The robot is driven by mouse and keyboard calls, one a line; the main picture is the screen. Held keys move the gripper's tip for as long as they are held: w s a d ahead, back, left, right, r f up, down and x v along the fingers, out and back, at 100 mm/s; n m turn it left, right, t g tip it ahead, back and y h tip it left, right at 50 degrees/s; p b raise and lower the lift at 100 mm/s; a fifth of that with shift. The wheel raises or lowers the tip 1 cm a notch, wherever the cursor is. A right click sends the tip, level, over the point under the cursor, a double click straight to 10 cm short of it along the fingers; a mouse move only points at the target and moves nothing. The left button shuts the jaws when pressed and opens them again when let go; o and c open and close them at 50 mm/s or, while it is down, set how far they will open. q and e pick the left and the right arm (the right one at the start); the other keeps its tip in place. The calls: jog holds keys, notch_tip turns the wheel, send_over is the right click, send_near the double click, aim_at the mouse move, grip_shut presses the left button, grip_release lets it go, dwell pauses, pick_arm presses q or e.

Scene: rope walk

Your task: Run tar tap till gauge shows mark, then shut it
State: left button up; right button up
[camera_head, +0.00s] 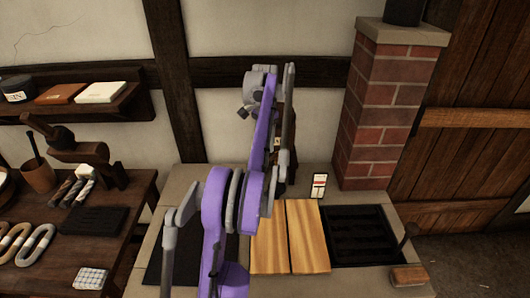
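A small white upright gauge (319,186) with a red mark stands at the back of the stone-topped bench (150,270), just left of the brick pillar. Its reading is too small to tell. My purple and grey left arm (262,140) reaches up across the middle of the view, left of the gauge. Its fingers cannot be made out, so I cannot tell whether they are open or shut. A dark upright shape (293,170) shows partly behind the arm; I cannot tell whether it is the tar tap. No tar flow is visible. My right gripper is not in view.
Wooden boards (308,235) and a black ribbed tray (365,235) are set in the bench. A wooden-handled tool (408,275) lies at its right corner. A brick pillar (380,115) rises behind. The left table (60,255) holds rope rings, a cup and tools.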

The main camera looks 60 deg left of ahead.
pick_arm(q)
jog(key=shift+r, duration=2.1)
